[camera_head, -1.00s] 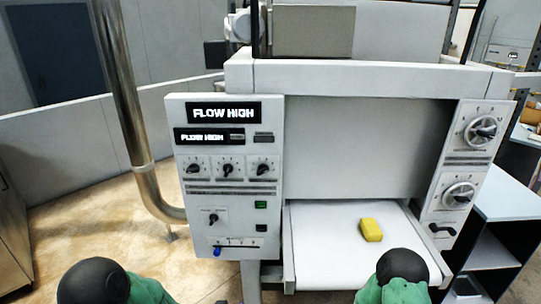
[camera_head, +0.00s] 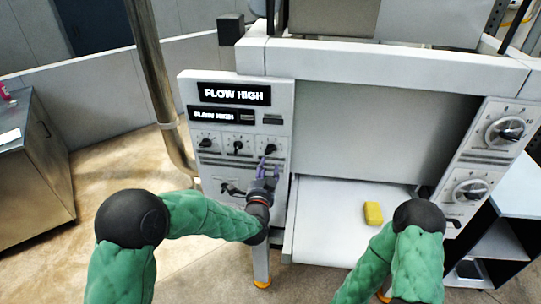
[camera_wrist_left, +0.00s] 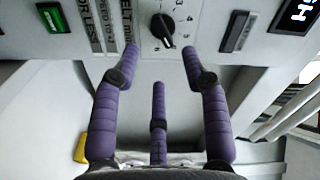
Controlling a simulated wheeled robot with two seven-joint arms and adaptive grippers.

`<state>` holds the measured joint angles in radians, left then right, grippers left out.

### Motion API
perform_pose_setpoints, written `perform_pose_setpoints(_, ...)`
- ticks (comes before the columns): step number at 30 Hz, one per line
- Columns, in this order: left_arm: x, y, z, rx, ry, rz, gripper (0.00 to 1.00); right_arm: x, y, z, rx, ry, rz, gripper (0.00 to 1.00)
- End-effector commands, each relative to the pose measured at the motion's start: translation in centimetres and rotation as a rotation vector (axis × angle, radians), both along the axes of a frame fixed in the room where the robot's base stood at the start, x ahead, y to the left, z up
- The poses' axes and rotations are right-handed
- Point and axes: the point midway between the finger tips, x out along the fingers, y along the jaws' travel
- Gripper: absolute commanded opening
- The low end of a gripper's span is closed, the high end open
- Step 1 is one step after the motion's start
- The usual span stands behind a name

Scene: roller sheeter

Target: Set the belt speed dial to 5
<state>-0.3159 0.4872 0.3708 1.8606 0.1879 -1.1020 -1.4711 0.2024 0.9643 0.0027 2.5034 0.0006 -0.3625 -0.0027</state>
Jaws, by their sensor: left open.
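A black-knobbed dial (camera_head: 270,149) is the rightmost of a row of three on the white control panel (camera_head: 189,100). In the left wrist view this dial (camera_wrist_left: 163,27) sits at the top centre, with numbers around it and a label reading partly "BELT" beside it. Its exact setting is hard to read. My left gripper (camera_head: 267,166) is just below the dial in the head view. In the left wrist view its purple fingers are spread open and empty, with the tips short of the dial. My right gripper is out of view.
Two other dials (camera_head: 238,147) stand left in the row, under the "FLOW HIGH" displays (camera_head: 234,94). A green button (camera_wrist_left: 52,17) is nearby. A yellow block (camera_head: 373,213) lies on the white belt (camera_head: 325,225). A metal pipe (camera_head: 160,90) stands left of the panel.

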Motion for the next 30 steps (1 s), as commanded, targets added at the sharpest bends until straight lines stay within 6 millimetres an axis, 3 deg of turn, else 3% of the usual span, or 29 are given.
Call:
perform_pose_setpoints(6, 3.8, -0.5, 0.0, -0.001, 0.001, 0.002, 0.45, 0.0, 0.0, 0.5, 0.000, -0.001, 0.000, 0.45)
perform_pose_setpoints(12, 6.0, -0.9, 0.0, -0.001, 0.000, 0.000, 0.45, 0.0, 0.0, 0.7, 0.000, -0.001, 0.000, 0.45)
perform_pose_setpoints(26, 7.0, -1.1, 0.0, -0.001, 0.001, -0.001, 0.45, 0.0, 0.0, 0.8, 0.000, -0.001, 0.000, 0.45)
perform_pose_setpoints(30, 7.0, -1.1, 0.0, -0.001, 0.001, -0.001, 0.06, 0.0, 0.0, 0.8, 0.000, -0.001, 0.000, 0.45)
